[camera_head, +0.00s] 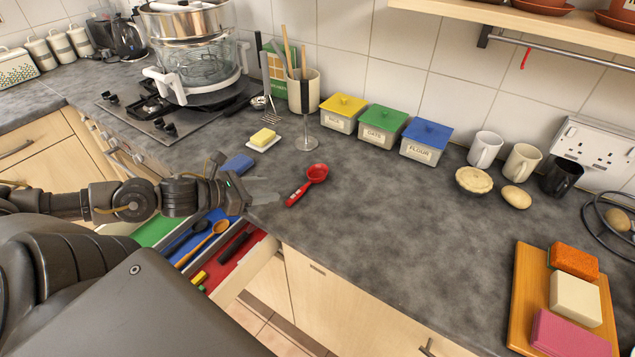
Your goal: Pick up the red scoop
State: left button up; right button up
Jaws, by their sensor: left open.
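The red scoop (308,184) lies on the grey counter near its front edge, a little right of my left gripper. Its round bowl points to the back right and its handle, with a pale label, points to the front left. My left gripper (268,191) is open and empty, with its fingers pointing right toward the scoop's handle, apart from it. My right gripper is not in view.
An open drawer (255,266) with utensils lies below my left arm. A butter dish (263,141), a whisk stand and lidded canisters (383,125) stand behind the scoop. A wooden board (527,285) with sponges is at the right. The middle counter is clear.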

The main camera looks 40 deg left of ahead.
aim_at(307, 184)
pick_arm(q)
jog(key=shift+w+f, duration=0.35)
jog(key=shift+f, duration=0.25)
jog(key=shift+w, duration=0.25)
jog(key=shift+d+f+b, duration=0.1)
jog(key=shift+b, duration=0.35)
jog(key=shift+w+d+f+b, duration=0.2)
jog(key=shift+w+b, duration=0.1)
jog(key=shift+b, duration=0.1)
jog(key=b+x, duration=0.2)
jog(key=x, duration=0.1)
jog(key=shift+w+a, duration=0.1)
jog(key=shift+w+f+b, duration=0.15)
jog(key=shift+w+b, duration=0.2)
jog(key=shift+d, duration=0.2)
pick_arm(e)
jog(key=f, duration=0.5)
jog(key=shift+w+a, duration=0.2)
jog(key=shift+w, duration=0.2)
pick_arm(q)
jog(key=shift+w, duration=0.15)
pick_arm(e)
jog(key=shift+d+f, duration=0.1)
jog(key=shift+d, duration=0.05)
